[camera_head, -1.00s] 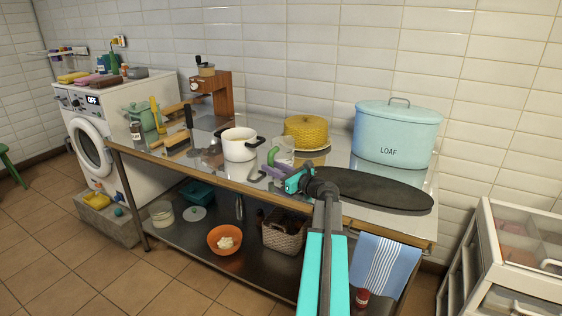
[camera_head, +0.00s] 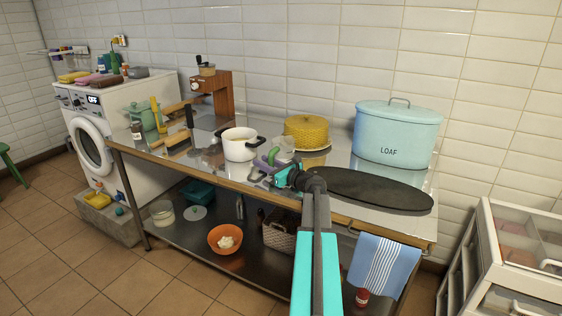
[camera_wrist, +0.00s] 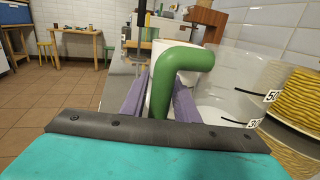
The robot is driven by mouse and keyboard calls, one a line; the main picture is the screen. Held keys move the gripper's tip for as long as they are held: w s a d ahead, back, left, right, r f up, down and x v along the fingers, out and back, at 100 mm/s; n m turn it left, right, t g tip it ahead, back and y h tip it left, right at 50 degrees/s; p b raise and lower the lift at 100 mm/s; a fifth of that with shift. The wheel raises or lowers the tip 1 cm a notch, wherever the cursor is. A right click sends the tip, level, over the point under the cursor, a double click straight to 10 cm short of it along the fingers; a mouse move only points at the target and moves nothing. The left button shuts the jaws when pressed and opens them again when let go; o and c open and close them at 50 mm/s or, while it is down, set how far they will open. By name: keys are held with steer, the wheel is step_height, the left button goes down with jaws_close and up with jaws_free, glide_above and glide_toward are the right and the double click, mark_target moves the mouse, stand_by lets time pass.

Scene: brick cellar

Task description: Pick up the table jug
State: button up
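The table jug (camera_head: 288,145) is clear, with a green handle, and stands on the metal table beside the white pot. In the wrist view its clear body with number marks (camera_wrist: 228,85) is at the right, and its green handle (camera_wrist: 182,60) bends down in the middle. My gripper (camera_head: 264,166) has purple fingers and reaches the handle side of the jug. In the wrist view my gripper (camera_wrist: 160,100) is open, with one finger on each side of the handle. I cannot tell whether either finger touches it. The handle's lower end is hidden behind my gripper.
The white pot (camera_head: 239,146) stands close on the left of the jug. A yellow woven dome (camera_head: 306,130) is behind it. A dark oval board (camera_head: 370,190) and a blue loaf bin (camera_head: 397,135) are to the right. The tiled wall closes off the back.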

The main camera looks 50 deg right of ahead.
jaws_close()
steer(key=shift+r, duration=0.35)
stand_by(0.4)
steer(key=shift+r, duration=1.5)
steer(key=s+r, duration=0.1)
steer(key=s, duration=1.4)
steer(key=shift+s+d+r+b, duration=0.15)
steer(key=shift+s+b, duration=0.25)
steer(key=shift+s, duration=0.15)
